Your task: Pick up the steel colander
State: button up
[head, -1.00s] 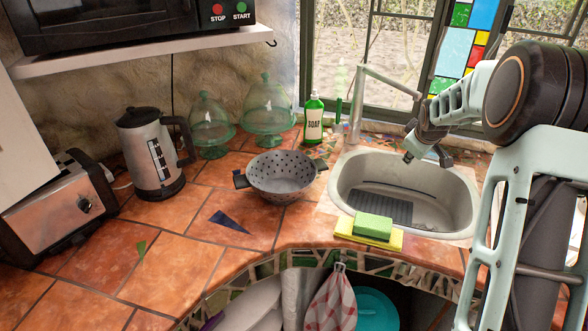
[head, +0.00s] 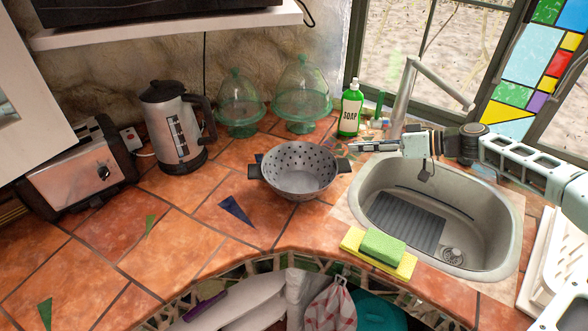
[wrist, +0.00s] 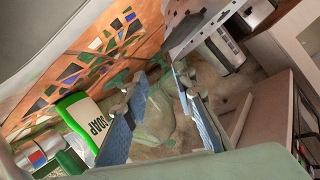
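The steel colander (head: 300,172), a grey perforated bowl with two dark side handles, stands upright on the tiled counter left of the sink. In the wrist view part of its perforated wall (wrist: 188,22) shows at the top, outside the fingers. My gripper (head: 354,147) reaches in from the right over the sink's back edge, its tips near the colander's right handle. I see no contact. In the wrist view my gripper (wrist: 160,70) is open, with blue-padded fingers apart and nothing held between them; green glass shows beyond.
A green soap bottle (head: 350,107) stands just behind my gripper, beside the tap (head: 405,95). Two glass domes (head: 303,90) stand behind the colander. A kettle (head: 173,125) and toaster (head: 78,172) are at left. A sponge (head: 382,246) lies by the sink (head: 480,215). The front-left counter is clear.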

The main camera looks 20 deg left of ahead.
jog(key=a+r+g, duration=0.1)
jog(key=a, duration=0.1)
jog(key=p, duration=0.1)
send_near(313, 149)
jog(key=a, duration=0.2)
jog(key=shift+y, duration=0.3)
jog(key=shift+f+p+x, duration=0.25)
jog(key=shift+p+x, duration=0.2)
jog(key=shift+x, duration=1.15)
jog(key=shift+f+p+x, duration=0.25)
jog(key=shift+p+x, duration=0.2)
jog(key=shift+x, duration=1.2)
jog(key=shift+d, duration=0.25)
grip_shut()
